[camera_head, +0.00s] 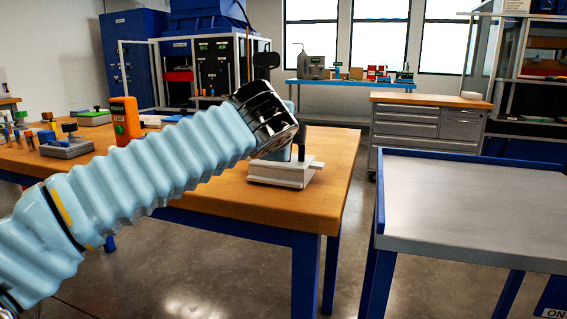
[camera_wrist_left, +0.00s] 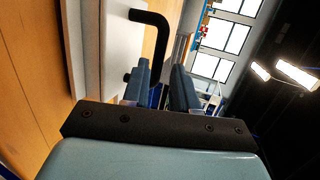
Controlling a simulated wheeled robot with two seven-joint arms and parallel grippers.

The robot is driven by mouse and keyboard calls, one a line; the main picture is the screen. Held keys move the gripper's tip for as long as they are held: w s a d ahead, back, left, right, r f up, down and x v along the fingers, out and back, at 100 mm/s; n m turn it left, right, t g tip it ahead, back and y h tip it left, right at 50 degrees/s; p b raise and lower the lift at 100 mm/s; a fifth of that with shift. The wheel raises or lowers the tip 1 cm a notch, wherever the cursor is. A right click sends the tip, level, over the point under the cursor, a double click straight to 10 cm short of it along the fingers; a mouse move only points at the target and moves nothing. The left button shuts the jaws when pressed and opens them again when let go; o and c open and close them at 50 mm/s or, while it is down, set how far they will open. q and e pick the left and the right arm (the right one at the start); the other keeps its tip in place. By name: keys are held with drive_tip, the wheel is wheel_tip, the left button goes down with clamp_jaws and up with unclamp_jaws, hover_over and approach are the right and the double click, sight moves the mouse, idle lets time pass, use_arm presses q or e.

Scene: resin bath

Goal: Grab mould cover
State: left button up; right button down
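The mould cover is a white plate (camera_wrist_left: 115,50) with a black bent handle (camera_wrist_left: 158,38), seen close in the left wrist view. In the head view the white mould (camera_head: 280,174) sits near the right end of the wooden table, partly hidden by my left arm. My left gripper (camera_wrist_left: 162,88) has its two blue-grey fingers apart. In the head view the fingers are mostly hidden behind the wrist. My right gripper is not in view.
An orange device (camera_head: 124,120) and several small tools stand at the left of the wooden table (camera_head: 338,160). A metal-topped blue table (camera_head: 470,200) stands to the right, with a floor gap between. A drawer cabinet (camera_head: 425,130) and blue bench (camera_head: 345,83) are behind.

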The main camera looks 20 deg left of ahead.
use_arm(q)
drive_tip(key=x, duration=0.6)
drive_tip(key=shift+a+f, duration=0.15)
drive_tip(key=shift+a, duration=0.25)
clamp_jaws()
idle(0.9)
drive_tip(key=shift+s, duration=0.1)
